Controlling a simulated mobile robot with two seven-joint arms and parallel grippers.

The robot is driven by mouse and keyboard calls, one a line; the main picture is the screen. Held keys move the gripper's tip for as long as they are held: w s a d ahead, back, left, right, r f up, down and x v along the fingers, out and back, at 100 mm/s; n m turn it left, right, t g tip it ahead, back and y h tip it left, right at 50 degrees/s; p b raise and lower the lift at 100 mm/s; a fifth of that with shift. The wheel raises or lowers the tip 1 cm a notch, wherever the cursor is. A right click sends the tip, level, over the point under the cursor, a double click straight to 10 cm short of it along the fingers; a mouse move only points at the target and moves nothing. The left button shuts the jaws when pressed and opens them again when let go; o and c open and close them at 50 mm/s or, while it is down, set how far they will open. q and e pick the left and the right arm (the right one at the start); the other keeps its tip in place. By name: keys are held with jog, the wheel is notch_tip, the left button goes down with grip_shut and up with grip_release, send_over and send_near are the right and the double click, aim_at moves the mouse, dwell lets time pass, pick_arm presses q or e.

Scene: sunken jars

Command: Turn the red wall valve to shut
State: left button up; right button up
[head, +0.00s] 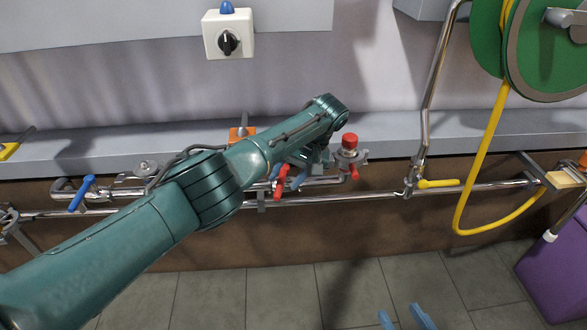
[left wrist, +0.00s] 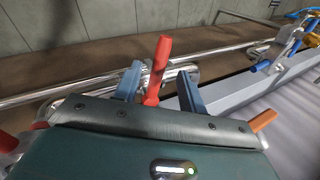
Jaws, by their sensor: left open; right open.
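The red wall valve's lever (head: 281,186) sits on the chrome pipework, partly hidden by my left gripper (head: 290,176). In the left wrist view the red lever (left wrist: 159,62) stands up between the two blue-grey fingers of my left gripper (left wrist: 160,85). The fingers are open, one on each side of the lever, with gaps visible beside it. Where the lever meets the pipe is hidden behind the gripper. My right gripper (head: 404,319) shows only its two blue fingertips at the bottom edge of the head view, apart and empty over the floor.
A red-capped fitting (head: 349,150) stands close right of my left gripper. A blue lever (head: 82,193) and a yellow lever (head: 438,183) are on the same pipework. A grey ledge (head: 400,130) runs above. A yellow hose (head: 470,170) hangs at right, near a purple box (head: 555,265).

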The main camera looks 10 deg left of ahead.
aim_at(281, 185)
pick_arm(q)
jog(key=shift+b+x, duration=0.3)
jog(key=shift+x, duration=0.75)
jog(key=shift+r, duration=0.15)
jog(key=shift+x, duration=1.4)
pick_arm(e)
jog(key=shift+w+a+f, duration=0.15)
jog(key=shift+f, duration=0.6)
pick_arm(q)
jog(key=shift+c, duration=0.5)
